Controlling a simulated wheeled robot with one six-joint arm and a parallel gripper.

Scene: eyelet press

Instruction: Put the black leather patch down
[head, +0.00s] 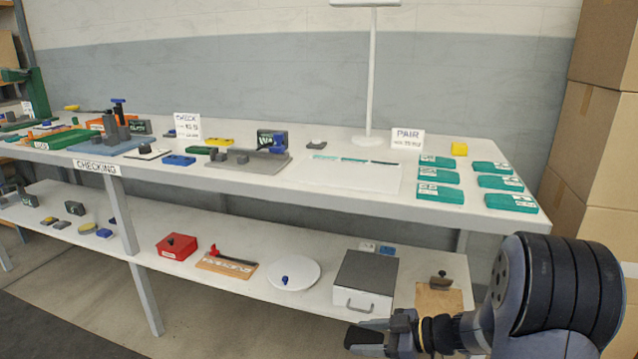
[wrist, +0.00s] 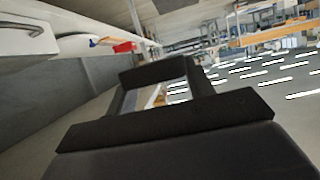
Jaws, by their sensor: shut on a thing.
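My gripper (head: 374,337) is low in the head view, in front of the bench's lower shelf and below the grey drawer box. It is shut on a small dark piece, the black leather patch (head: 362,336), which shows at the fingertips and is mostly hidden by them. In the wrist view the dark fingers of my gripper (wrist: 160,95) fill the middle. I cannot tell the patch apart from them there. The held piece appears clear of the bench and shelf.
The benchtop carries a pale mat (head: 345,178) and several green cases (head: 440,193). Cardboard boxes (head: 600,150) stand at the right.

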